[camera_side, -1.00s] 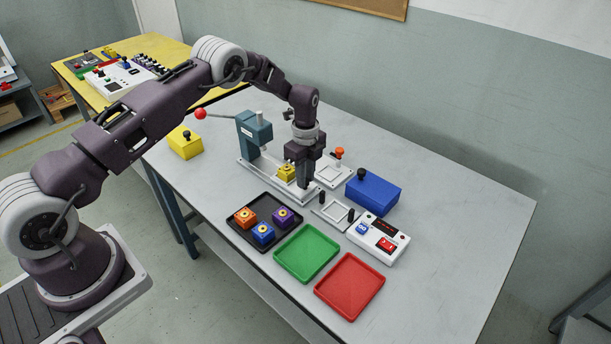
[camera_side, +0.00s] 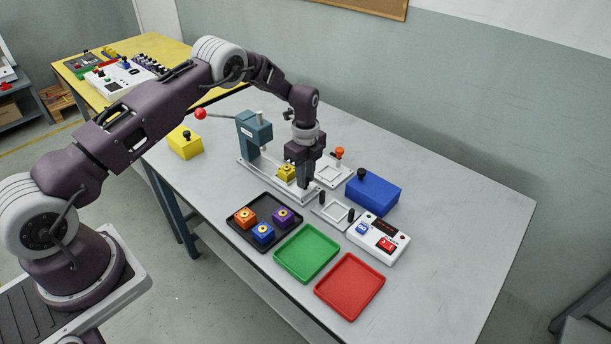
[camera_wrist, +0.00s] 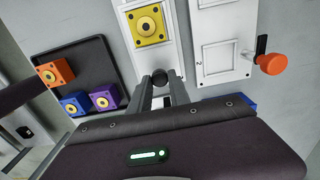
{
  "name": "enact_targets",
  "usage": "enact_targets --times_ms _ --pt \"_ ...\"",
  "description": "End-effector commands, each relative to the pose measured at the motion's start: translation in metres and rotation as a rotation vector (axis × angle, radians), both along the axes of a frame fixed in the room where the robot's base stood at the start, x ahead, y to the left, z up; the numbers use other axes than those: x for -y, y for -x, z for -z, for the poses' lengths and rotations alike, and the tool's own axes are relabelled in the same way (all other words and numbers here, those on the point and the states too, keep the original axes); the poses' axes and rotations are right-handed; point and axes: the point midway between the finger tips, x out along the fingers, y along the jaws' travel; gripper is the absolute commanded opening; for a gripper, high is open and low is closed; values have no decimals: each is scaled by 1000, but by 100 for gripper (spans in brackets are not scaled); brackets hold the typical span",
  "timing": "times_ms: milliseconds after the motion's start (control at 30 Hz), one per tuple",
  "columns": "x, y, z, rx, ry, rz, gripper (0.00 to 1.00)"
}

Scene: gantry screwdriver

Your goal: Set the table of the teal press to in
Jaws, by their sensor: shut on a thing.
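The teal press (camera_side: 255,135) stands on a long white base on the grey table, with a lever ending in a red ball (camera_side: 200,114). Its white sliding table (camera_wrist: 158,52) carries a yellow block (camera_wrist: 148,24); the yellow block (camera_side: 286,172) sits in front of the press column, out towards my gripper, not under the head. My gripper (camera_side: 307,183) points down at the near end of the base. In the wrist view, its two fingers are shut on a black knob (camera_wrist: 160,77) at the end of the sliding table. In the side view the fingers hide that knob.
A black tray (camera_side: 240,238) with orange, blue and purple blocks lies in front. Green (camera_side: 307,252) and red (camera_side: 350,287) trays, a white button box (camera_side: 378,239), a blue box (camera_side: 373,192) and white fixtures stand to the right. A yellow box (camera_side: 185,145) stands left.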

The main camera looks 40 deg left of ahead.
Motion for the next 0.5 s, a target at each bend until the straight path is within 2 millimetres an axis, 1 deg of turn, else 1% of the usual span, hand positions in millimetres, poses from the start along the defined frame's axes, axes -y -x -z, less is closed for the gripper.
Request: enact_targets --times_ms 100,167,267,400,500 --pt "-1 0 -1 1 0 0 0" --pt "-5 0 -1 1 0 -1 0" --pt "-24 -1 -1 2 1 -5 0" --pt "-61 -1 0 2 0 -5 0" --pt "-83 -1 -1 3 0 -4 0"
